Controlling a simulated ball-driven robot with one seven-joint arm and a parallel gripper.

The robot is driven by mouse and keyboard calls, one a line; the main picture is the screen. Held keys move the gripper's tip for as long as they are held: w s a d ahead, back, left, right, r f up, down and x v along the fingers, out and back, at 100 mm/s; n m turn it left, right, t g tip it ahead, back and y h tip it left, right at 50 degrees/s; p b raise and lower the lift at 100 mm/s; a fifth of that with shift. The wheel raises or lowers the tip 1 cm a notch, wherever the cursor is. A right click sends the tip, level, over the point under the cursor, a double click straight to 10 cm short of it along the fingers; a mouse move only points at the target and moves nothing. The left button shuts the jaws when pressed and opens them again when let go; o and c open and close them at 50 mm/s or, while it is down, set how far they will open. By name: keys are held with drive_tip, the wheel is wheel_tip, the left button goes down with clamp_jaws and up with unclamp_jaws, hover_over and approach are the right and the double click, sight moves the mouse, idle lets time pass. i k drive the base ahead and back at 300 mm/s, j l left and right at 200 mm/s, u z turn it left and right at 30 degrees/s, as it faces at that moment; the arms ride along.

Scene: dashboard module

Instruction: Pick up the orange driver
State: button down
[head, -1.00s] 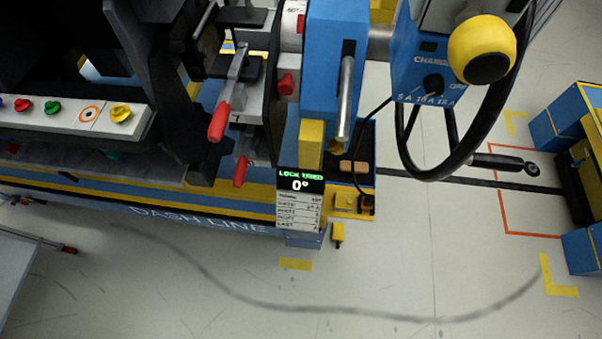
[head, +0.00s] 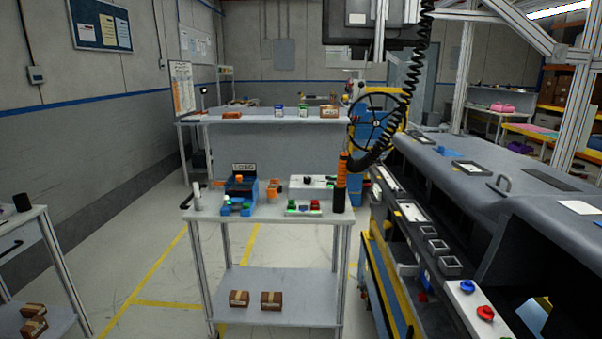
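The orange driver (head: 341,171) stands upright at the right end of a grey workbench cart (head: 260,217) in the head view. It is a slim orange tool with black bands, above a dark cylindrical base (head: 339,199) that looks like a holder. A black coiled cord (head: 375,158) hangs from overhead and comes down beside the driver's top. Whether the cord joins the driver is hard to tell at this distance. My gripper is not in view.
The cart top also holds a blue device (head: 240,188), orange bins (head: 273,187) and a white box (head: 300,185). The dark dashboard module (head: 490,190) closes off the right side. Open floor (head: 150,265) with yellow lines lies left of the cart.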

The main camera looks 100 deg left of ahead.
sight(341, 171)
drive_tip(key=u, duration=2.4)
drive_tip(key=i+j, duration=0.1)
drive_tip(key=i, duration=0.15)
